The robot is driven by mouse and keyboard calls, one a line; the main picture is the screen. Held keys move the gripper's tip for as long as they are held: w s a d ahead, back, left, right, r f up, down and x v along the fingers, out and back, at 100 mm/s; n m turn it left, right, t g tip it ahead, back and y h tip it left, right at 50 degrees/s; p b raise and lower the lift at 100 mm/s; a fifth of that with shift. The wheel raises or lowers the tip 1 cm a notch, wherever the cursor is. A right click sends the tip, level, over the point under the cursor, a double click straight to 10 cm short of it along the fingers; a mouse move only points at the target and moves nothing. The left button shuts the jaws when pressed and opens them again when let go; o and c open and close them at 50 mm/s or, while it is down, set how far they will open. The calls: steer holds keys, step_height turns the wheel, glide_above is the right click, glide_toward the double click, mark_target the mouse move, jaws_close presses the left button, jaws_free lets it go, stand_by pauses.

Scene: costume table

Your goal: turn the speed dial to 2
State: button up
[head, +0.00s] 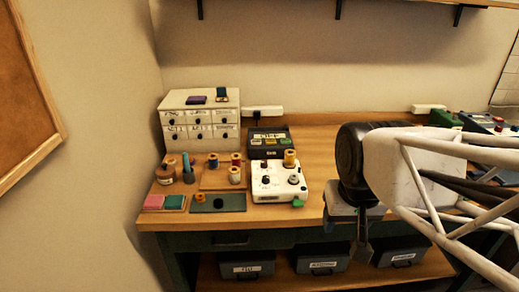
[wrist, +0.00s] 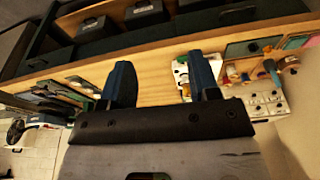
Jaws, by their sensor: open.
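A white device (head: 265,194) stands near the front of the table in the head view. It carries a gold spool, small knobs including a grey one (head: 294,179), and a green part at its front right corner. Its markings are too small to read, so I cannot tell which knob is the speed dial or its setting. In the wrist view the white device (wrist: 181,76) is partly hidden behind the right finger. My gripper (wrist: 160,66) is open and empty, fingers spread. In the head view my gripper (head: 362,248) is right of the device, by the table's front edge, apart from it.
A dark box with a lit panel (head: 268,141) stands behind the device. Left are thread spools, a dark mat (head: 230,203), coloured pads and a white drawer cabinet (head: 200,98). Labelled bins (head: 323,259) sit on the shelf below. Bare table lies behind my gripper.

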steer(key=w+a+r+m, duration=0.2)
steer(key=w, duration=1.1)
steer(key=m+g, duration=0.2)
steer(key=m, duration=0.4)
glide_above(264, 162)
steer(key=f, duration=1.2)
steer(key=shift+s+d+f, duration=0.1)
steer(key=shift+s+f, duration=0.1)
steer(key=shift+f, duration=0.15)
steer(key=shift+w+f, duration=0.2)
steer(key=shift+w, duration=0.05)
steer(key=shift+f, duration=0.1)
steer(key=shift+f, duration=3.8)
steer(key=c, duration=0.9)
